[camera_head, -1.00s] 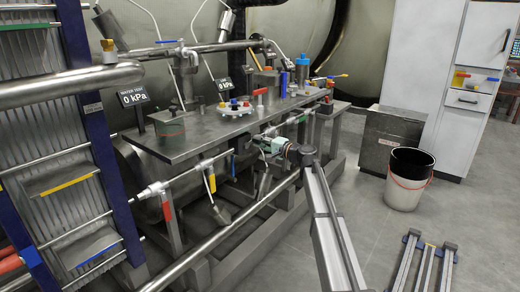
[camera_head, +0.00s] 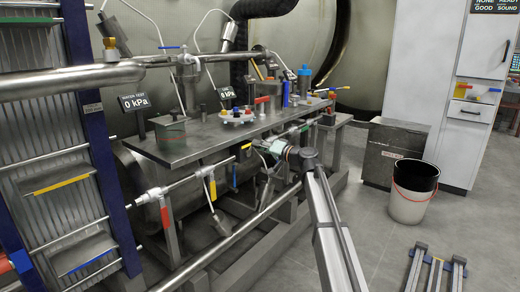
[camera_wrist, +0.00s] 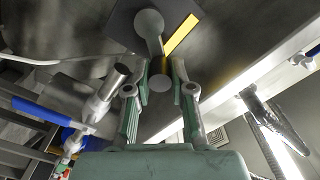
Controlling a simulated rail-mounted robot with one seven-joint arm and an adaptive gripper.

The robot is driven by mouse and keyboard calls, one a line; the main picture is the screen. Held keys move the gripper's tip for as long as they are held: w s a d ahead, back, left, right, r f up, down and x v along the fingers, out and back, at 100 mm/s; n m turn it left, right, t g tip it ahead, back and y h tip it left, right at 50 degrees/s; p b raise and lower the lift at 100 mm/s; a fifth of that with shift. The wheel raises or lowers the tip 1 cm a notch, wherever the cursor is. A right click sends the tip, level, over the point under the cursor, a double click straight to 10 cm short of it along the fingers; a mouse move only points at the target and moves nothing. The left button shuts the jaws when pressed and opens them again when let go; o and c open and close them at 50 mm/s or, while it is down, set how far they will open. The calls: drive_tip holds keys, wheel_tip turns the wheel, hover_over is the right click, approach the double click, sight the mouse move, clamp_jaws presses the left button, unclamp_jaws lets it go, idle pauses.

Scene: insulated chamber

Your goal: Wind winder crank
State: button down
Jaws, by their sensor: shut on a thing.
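In the wrist view, a grey crank (camera_wrist: 150,25) with a rounded end lies against a dark plate with a yellow strip. A round grey knob (camera_wrist: 159,83) sits between the fingers of my gripper (camera_wrist: 161,73), which is shut on the crank's handle. The fingers hide the sides of the handle. In the head view, my gripper (camera_head: 268,147) is at the front edge of the steel bench (camera_head: 180,150), among pipes and valves. The crank is too small and covered to make out there.
A horizontal pipe with a red-handled valve (camera_head: 165,215) runs below the bench front. Bottles and a round tray (camera_head: 237,117) stand on the bench top.

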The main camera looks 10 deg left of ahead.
idle(0.3)
drive_tip(key=c, duration=1)
unclamp_jaws()
drive_tip(key=v, duration=1.2)
